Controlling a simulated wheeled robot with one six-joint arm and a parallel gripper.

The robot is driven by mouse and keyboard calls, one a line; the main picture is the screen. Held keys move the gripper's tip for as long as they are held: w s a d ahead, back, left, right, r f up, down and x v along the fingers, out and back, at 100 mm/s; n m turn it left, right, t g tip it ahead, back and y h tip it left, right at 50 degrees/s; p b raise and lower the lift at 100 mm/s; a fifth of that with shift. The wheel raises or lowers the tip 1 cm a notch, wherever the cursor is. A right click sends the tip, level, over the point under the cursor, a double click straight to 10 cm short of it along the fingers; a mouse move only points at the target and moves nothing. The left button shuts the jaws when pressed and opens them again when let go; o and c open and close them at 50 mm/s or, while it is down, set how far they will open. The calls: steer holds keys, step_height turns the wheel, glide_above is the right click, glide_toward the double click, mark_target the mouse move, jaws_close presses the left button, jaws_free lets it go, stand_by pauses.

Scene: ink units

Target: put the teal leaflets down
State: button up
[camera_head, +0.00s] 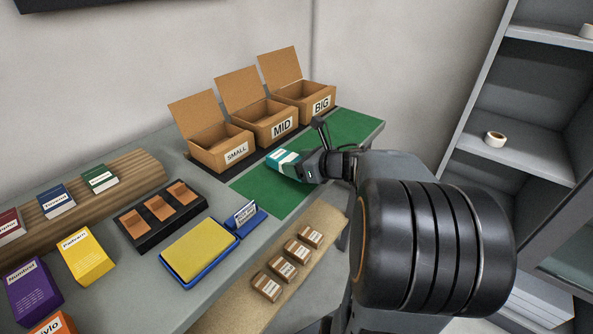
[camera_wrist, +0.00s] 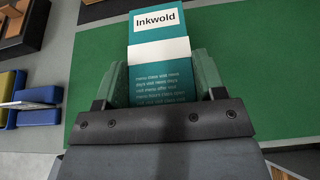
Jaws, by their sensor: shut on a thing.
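The teal leaflets (camera_wrist: 160,52), a stack with a white band and an "Inkwold" label, are between the fingers of my gripper (camera_wrist: 165,75). In the head view the leaflets (camera_head: 284,161) are over the green mat (camera_head: 262,189), near its left part. My gripper (camera_head: 300,166) is shut on them from the right. Whether the leaflets touch the mat or hang just above it I cannot tell. Their lower end is hidden by the gripper in the wrist view.
Open cardboard boxes labelled SMALL (camera_head: 221,160), MID (camera_head: 270,135) and BIG (camera_head: 312,104) stand behind the mat. A blue tray with a yellow pad (camera_head: 200,248) and a blue card holder (camera_head: 252,222) lie left. Several small brown boxes (camera_head: 282,268) line the front. The mat's right part is clear.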

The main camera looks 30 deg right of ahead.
steer(key=shift+d+f, duration=0.1)
steer(key=shift+f, duration=0.4)
steer(key=shift+f, duration=0.1)
steer(key=shift+f+b, duration=0.15)
steer(key=shift+b, duration=0.15)
steer(key=o, duration=1.1)
steer(key=shift+s, duration=0.1)
steer(key=shift+c, duration=0.2)
steer(key=shift+r+p, duration=0.3)
steer(key=shift+p, duration=0.05)
steer(key=p+v, duration=0.1)
steer(key=v, duration=1.1)
steer(key=shift+f, duration=0.1)
